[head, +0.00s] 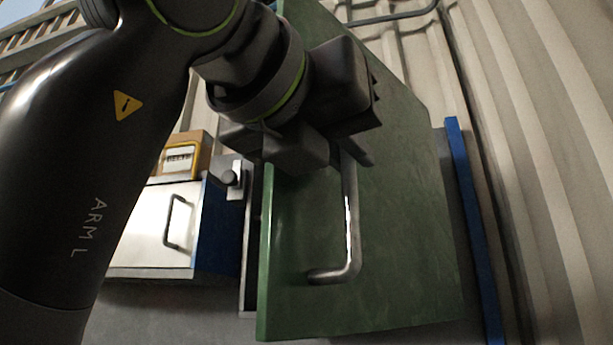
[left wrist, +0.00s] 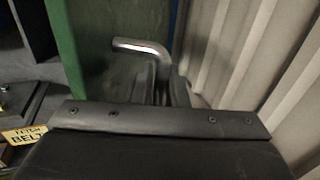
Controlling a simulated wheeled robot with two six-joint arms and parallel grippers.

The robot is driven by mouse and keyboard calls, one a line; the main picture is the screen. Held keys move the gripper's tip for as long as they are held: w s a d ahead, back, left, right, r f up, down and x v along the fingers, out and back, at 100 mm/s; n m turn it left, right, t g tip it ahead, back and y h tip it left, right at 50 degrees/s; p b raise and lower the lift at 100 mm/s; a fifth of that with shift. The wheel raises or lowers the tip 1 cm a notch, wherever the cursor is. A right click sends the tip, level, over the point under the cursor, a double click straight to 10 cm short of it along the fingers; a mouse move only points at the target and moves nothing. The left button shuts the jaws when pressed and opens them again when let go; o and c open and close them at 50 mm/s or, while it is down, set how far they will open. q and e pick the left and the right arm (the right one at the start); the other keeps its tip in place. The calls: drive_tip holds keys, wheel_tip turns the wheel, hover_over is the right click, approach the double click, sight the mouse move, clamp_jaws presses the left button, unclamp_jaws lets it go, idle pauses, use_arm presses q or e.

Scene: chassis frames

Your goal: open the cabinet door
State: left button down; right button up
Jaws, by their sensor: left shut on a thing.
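The green cabinet door (head: 405,235) fills the middle of the head view, set at a slant with its left edge nearer me. It looks swung out, though the cabinet's opening is mostly hidden. Its metal bar handle (head: 351,225) stands upright, with the lower bend clear. My left gripper (head: 345,157) is shut on the upper part of this handle; the fingers partly cover it. In the left wrist view the handle's bent end (left wrist: 140,47) shows beyond the fingers (left wrist: 155,85), against the green door (left wrist: 100,60). My right gripper is not in view.
A white-fronted cabinet (head: 150,230) with a dark handle stands to the left, with a labelled box (head: 185,155) above it. A blue upright strip (head: 472,220) and a ribbed pale wall (head: 550,150) stand close on the right.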

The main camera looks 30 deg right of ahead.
use_arm(q)
drive_tip(key=c, duration=1.6)
unclamp_jaws()
drive_tip(key=shift+r, duration=0.2)
drive_tip(key=shift+c, duration=0.2)
drive_tip(key=shift+o, duration=0.5)
drive_tip(key=shift+d, duration=0.2)
drive_tip(key=shift+f, duration=0.15)
drive_tip(key=shift+a, duration=0.1)
drive_tip(key=b+v, duration=0.4)
drive_tip(key=v, duration=1.3)
drive_tip(key=shift+b, duration=0.4)
drive_tip(key=shift+s, duration=0.1)
